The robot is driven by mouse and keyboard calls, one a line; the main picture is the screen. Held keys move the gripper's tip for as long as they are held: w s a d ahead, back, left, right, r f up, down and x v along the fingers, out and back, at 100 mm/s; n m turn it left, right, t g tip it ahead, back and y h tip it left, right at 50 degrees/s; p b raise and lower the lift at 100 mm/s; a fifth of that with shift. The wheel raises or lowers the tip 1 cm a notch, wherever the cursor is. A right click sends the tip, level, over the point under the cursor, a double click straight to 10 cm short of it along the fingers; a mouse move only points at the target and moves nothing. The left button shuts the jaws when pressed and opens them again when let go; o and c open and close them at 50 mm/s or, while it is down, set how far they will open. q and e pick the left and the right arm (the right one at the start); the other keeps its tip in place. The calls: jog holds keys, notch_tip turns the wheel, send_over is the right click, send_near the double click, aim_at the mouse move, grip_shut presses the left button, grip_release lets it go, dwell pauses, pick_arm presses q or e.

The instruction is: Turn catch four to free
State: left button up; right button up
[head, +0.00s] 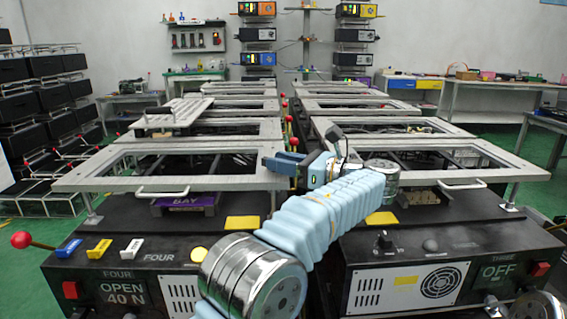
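Station four is the black unit at the front left, with a FOUR label (158,258) and a display reading OPEN 40 N (124,293). A lever with a red ball knob (21,240) sticks out from its left side. Another red knob (293,142) stands upright near the middle gap, just above my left gripper. I cannot tell which part is catch four. My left gripper (284,162) is at the inner right end of the left front frame, pointing left. Its fingers are small and partly overlapped, so its opening is unclear. My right gripper is out of view.
Grey frames (110,180) stand on both sides. Station three's display reads OFF (496,272). My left forearm crosses the middle gap.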

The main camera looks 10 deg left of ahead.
pick_arm(q)
jog(key=shift+o, duration=0.5)
jog(key=shift+d, duration=0.35)
jog(key=v, duration=1.3)
jog(key=shift+s, duration=0.15)
